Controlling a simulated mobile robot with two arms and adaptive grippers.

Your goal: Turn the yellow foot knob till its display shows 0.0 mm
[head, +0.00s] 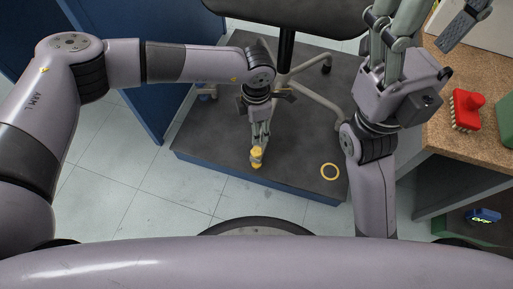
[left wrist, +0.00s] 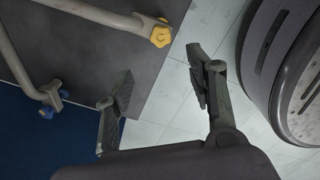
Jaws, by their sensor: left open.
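The yellow foot knob (head: 257,157) is at the end of a beige chair leg, near the front edge of the dark platform (head: 215,110). My left gripper (head: 261,136) points down at the knob from above in the head view. In the left wrist view its two fingers (left wrist: 158,75) are spread with nothing between them, and the knob lies beyond the fingertips. I see no readable display on the knob. My right gripper (head: 392,30) is raised at the upper right, its fingertips partly cut off.
A blue foot (left wrist: 46,112) ends another chair leg. At right a bench (head: 440,140) holds a red brush (head: 467,110). A blue device (head: 485,216) with yellow lettering is below. A blue panel (head: 125,75) stands at left.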

